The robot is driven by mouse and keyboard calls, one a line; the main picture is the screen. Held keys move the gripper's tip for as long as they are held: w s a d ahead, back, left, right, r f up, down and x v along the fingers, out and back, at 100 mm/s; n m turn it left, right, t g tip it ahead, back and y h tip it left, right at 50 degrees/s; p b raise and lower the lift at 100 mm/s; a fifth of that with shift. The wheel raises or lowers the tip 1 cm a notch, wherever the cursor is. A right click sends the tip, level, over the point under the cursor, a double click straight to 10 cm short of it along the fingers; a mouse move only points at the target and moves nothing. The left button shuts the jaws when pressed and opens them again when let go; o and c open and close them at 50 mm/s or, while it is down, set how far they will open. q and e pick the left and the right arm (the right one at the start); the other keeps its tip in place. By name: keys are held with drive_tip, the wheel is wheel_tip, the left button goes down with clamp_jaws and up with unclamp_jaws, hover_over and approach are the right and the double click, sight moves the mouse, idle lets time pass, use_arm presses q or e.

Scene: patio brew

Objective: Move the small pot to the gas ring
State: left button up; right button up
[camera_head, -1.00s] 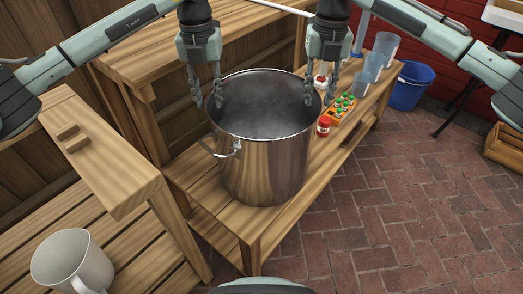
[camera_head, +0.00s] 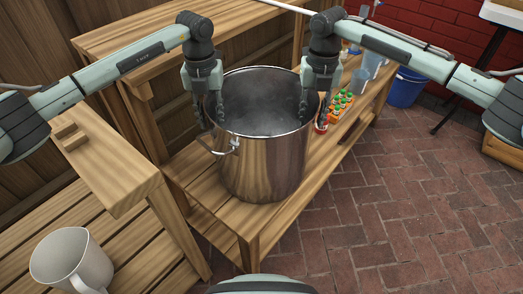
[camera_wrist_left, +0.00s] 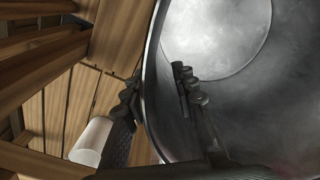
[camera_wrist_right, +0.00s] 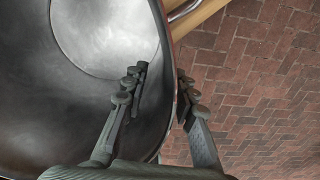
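A steel pot (camera_head: 262,165) stands upright on the wooden bench, open at the top and with a side handle (camera_head: 222,147) facing me. It is the only pot in view. My left gripper (camera_head: 209,112) is open at the pot's left rim; in the left wrist view (camera_wrist_left: 155,95) one finger is inside the pot and one outside, with gaps to the wall. My right gripper (camera_head: 314,108) is open at the right rim; in the right wrist view (camera_wrist_right: 160,90) it also straddles the wall, the outer finger close to it. No gas ring is visible.
A bench (camera_head: 180,165) carries the pot. An orange rack of small bottles (camera_head: 338,108) and clear beakers (camera_head: 372,62) stand behind right. A white jug (camera_head: 70,258) is at front left, below a wooden ledge (camera_head: 110,185). A blue bucket (camera_head: 405,90) stands on the brick floor, which is largely clear.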

use_arm(q)
clamp_jaws()
use_arm(e)
clamp_jaws()
use_arm(q)
drive_tip(key=shift+w+r, duration=0.15)
drive_tip(key=shift+r, duration=0.05)
use_arm(e)
drive_tip(key=shift+w+r, duration=0.15)
drive_tip(key=shift+r, duration=0.1)
